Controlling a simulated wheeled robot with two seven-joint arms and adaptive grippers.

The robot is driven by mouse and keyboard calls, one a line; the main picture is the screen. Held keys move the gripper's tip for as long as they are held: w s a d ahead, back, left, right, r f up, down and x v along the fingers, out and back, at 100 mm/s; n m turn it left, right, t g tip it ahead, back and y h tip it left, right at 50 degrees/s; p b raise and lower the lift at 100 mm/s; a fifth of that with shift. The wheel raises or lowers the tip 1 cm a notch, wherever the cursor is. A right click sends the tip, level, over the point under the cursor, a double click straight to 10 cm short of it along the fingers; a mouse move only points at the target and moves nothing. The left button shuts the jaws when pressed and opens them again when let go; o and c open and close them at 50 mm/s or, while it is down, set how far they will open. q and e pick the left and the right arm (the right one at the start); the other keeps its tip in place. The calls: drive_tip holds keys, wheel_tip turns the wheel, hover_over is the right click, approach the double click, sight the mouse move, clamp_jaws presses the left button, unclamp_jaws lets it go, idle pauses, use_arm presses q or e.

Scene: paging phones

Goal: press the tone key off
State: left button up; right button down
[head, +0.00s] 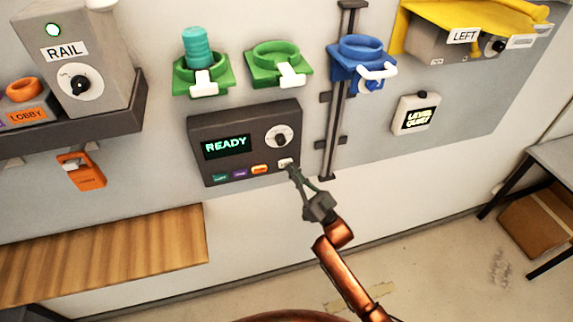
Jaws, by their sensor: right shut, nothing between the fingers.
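A dark control panel (205,125) is mounted on the wall, its screen (227,146) reading READY in green. A round dial (279,136) sits at its upper right. Along its lower edge runs a row of keys: a green one (220,178), a purple one (240,174), an orange one (260,169) and a whitish one (285,162). The key labels are too small to read. My right gripper (293,169) is shut and empty, its fingertips at the whitish key's lower edge; I cannot tell whether they touch it. My left gripper is not in view.
Two green holders (262,66) sit above the panel, the left one with a teal cylinder (196,46). A blue holder (350,52) is on a vertical rail to the right. A RAIL box (100,50) stands on a shelf at left; a wooden surface (120,250) lies below.

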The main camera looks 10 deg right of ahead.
drive_tip(key=s+p, duration=0.3)
drive_tip(key=s, duration=0.3)
idle(0.4)
